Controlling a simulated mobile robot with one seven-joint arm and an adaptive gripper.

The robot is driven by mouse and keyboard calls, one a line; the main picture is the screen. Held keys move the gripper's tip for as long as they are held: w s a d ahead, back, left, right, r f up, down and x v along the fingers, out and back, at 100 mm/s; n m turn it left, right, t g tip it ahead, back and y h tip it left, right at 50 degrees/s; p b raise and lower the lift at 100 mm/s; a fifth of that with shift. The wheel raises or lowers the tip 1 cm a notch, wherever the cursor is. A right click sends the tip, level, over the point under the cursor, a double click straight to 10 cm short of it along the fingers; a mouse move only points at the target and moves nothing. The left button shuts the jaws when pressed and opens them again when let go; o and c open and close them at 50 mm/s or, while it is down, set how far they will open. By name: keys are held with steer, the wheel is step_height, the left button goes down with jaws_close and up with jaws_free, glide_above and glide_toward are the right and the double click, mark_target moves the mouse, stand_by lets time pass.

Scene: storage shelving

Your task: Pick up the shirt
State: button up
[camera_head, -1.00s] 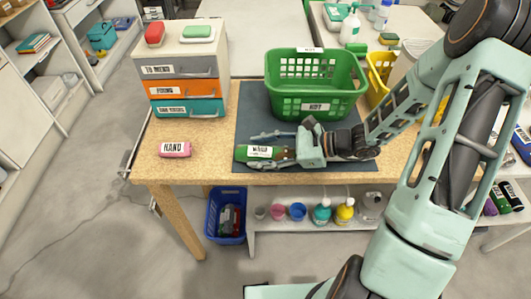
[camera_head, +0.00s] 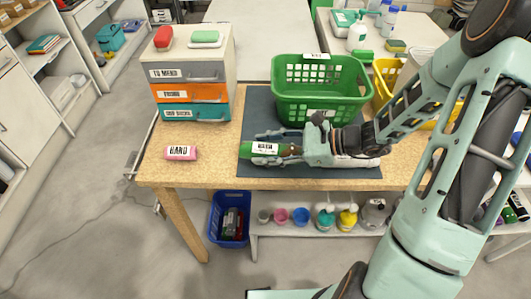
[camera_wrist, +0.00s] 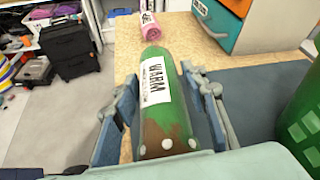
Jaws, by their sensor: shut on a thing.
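A green roll with a brown end and a white WARM label (camera_head: 258,149), which looks like the rolled shirt, is at the front of the worktable. It also shows in the wrist view (camera_wrist: 160,100), pointing away from me. My gripper (camera_head: 268,147) has come in from the right, with one finger on each side of the roll. In the wrist view my gripper's fingers (camera_wrist: 158,105) flank the brown end and are shut on it. The roll is over the dark mat (camera_head: 250,112); I cannot tell exactly how far above it. Its brown end is partly hidden by my gripper.
A green basket (camera_head: 320,102) stands just behind my gripper. A drawer unit (camera_head: 190,75) is at the back left. A pink labelled roll (camera_head: 181,153) lies at the left of the table (camera_head: 215,150). A yellow basket (camera_head: 384,80) is behind my arm.

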steer(key=s+d+r+b, duration=0.1)
steer(key=s+r+b, duration=0.5)
steer(key=s+r, duration=0.3)
steer(key=s, duration=0.4)
steer(key=shift+s+d+r, duration=0.2)
steer(key=shift+s+d, duration=0.05)
steer(key=shift+s, duration=0.15)
steer(key=shift+s, duration=0.15)
